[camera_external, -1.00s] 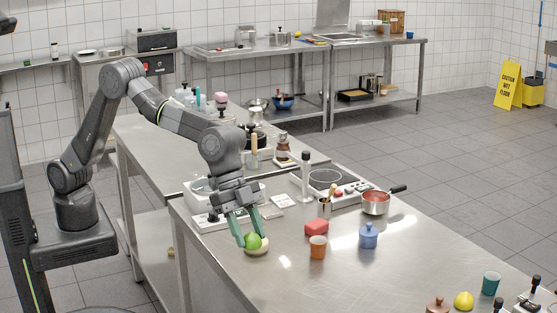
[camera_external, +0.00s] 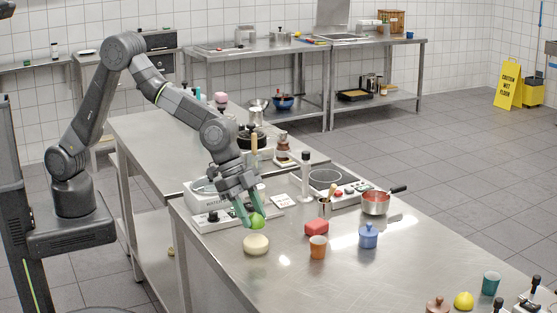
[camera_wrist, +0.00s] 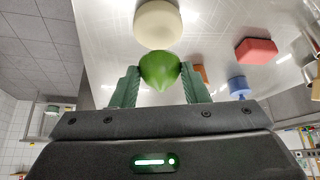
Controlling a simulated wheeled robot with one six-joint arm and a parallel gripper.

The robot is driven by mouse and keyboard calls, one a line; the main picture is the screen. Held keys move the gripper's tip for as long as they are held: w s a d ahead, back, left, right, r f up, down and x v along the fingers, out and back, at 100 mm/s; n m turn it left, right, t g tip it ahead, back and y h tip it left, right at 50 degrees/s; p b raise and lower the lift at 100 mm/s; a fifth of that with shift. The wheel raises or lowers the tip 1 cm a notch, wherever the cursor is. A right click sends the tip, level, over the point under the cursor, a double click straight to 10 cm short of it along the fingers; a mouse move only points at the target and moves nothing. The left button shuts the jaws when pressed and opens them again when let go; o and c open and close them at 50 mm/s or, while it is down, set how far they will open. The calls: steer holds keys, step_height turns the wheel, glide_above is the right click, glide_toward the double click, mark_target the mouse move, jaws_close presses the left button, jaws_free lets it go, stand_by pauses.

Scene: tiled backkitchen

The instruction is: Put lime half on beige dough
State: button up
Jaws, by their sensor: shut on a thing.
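The lime half (camera_external: 258,220) is green and sits between the green fingers of my gripper (camera_external: 248,222), which is shut on it. The beige dough (camera_external: 256,244) is a pale round lump on the front steel counter. In the external view the lime appears just above the dough in the picture, with a small gap between them. In the wrist view the lime (camera_wrist: 160,70) is between the two fingertips (camera_wrist: 160,84), and the dough (camera_wrist: 158,24) lies beyond it, partly covered by the lime's edge.
A red saucepan (camera_external: 375,203) and a hot plate are farther back. The counter in front of the dough is clear.

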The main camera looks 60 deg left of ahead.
steer(key=shift+f, duration=1.6)
steer(key=shift+f, duration=0.1)
steer(key=shift+f, duration=0.15)
steer(key=o, duration=1)
steer(key=shift+c, duration=0.2)
steer(key=shift+r, duration=0.3)
steer(key=b+v, duration=0.1)
steer(key=v, duration=1.1)
